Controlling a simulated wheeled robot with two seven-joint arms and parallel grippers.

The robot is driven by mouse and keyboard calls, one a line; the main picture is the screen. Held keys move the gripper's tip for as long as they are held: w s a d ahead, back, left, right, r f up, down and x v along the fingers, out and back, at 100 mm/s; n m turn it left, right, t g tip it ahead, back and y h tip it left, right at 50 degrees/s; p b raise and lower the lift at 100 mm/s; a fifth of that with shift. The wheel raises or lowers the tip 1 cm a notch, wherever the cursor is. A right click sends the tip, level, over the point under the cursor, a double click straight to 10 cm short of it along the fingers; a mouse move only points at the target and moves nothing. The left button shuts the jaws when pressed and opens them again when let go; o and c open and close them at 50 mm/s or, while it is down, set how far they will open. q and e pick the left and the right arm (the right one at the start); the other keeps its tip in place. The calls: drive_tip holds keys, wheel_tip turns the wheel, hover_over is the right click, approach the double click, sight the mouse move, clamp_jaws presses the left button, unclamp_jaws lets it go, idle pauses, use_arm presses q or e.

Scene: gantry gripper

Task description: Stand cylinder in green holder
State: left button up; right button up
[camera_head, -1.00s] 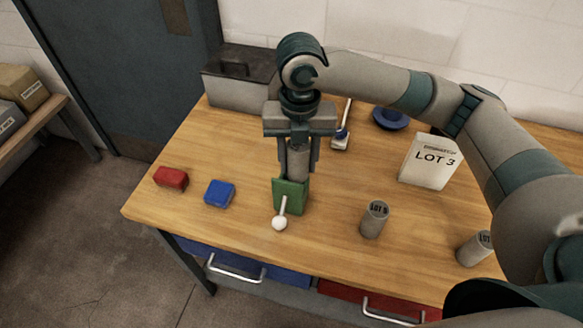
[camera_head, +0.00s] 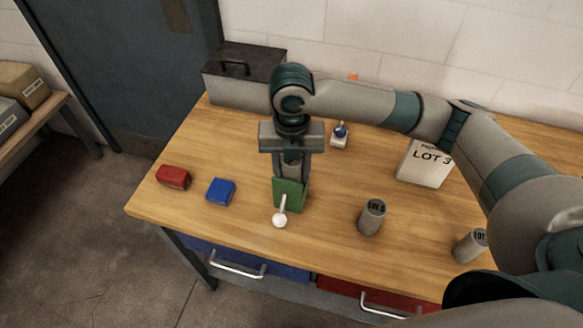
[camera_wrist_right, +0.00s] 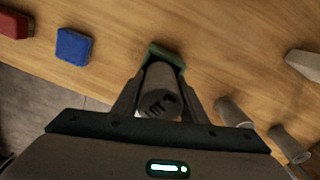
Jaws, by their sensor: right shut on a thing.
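A grey cylinder (camera_head: 291,167) is clasped upright between the fingers of my right gripper (camera_head: 291,174). The green holder (camera_head: 290,194) stands on the wooden table directly below, and its front wall hides the cylinder's lower end. I cannot tell whether the cylinder touches the holder's bottom. In the right wrist view the cylinder (camera_wrist_right: 161,85) shows its dark-marked top between the fingers, with the edge of the green holder (camera_wrist_right: 167,55) beyond it. My left gripper is in neither view.
A white-knobbed lever (camera_head: 280,219) sits at the holder's front. Blue (camera_head: 220,191) and red (camera_head: 173,177) blocks lie to the left. Two grey cylinders (camera_head: 372,217) (camera_head: 470,245) and a LOT 3 box (camera_head: 424,164) stand right.

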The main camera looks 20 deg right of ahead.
drive_tip(key=shift+f, duration=0.6)
drive_tip(key=o, duration=1.4)
drive_tip(key=shift+r, duration=0.65)
wheel_tip(320, 180, up, 11)
drive_tip(key=b, duration=0.3)
drive_tip(key=shift+f, duration=0.2)
drive_tip(key=shift+r, duration=0.65)
